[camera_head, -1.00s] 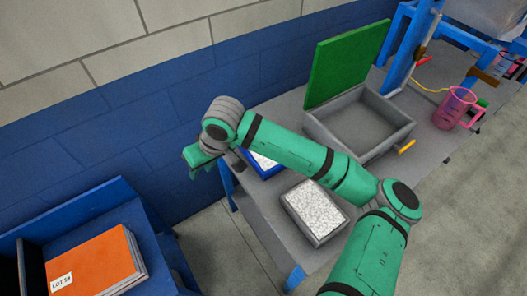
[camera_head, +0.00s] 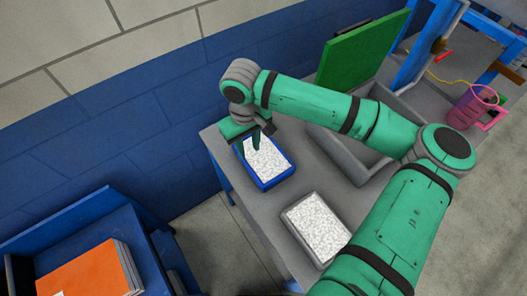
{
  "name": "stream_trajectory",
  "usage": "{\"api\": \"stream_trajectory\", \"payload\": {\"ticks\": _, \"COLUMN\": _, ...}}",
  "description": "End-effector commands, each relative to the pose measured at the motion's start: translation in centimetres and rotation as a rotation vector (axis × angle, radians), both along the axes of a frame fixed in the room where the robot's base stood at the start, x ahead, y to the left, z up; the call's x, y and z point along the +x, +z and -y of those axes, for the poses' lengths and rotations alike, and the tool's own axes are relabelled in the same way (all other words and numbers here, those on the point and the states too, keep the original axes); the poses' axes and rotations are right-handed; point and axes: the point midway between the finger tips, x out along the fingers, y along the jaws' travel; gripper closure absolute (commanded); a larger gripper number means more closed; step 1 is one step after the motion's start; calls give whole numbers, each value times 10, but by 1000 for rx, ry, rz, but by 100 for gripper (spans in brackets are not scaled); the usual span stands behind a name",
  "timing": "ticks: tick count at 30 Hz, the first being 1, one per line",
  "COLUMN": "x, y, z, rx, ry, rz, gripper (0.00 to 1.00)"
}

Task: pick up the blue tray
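The blue tray (camera_head: 281,176) sits on the grey table near its left corner, filled with white speckled material. My gripper (camera_head: 250,148) is over the tray's upper left end, pointing down. Its two fingers look apart, with a gap between them and nothing visibly held. The fingers hide part of the tray's far rim. I cannot tell whether they touch the tray.
A grey tray (camera_head: 318,228) with similar white filling stands to the lower right. A grey box (camera_head: 352,166) with a raised green lid (camera_head: 362,52) is behind my arm. A pink jug (camera_head: 474,106) stands at right. Orange panels (camera_head: 84,275) lie on a blue stand (camera_head: 125,222) at lower left.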

Motion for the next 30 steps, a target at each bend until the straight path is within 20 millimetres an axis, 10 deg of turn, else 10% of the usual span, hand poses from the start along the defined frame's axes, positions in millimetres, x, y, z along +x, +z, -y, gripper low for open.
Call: {"api": "stream_trajectory", "payload": {"ticks": 30, "x": -6, "y": -96, "z": -6, "rx": 2, "ry": 1, "rz": 1, "gripper": 70}}
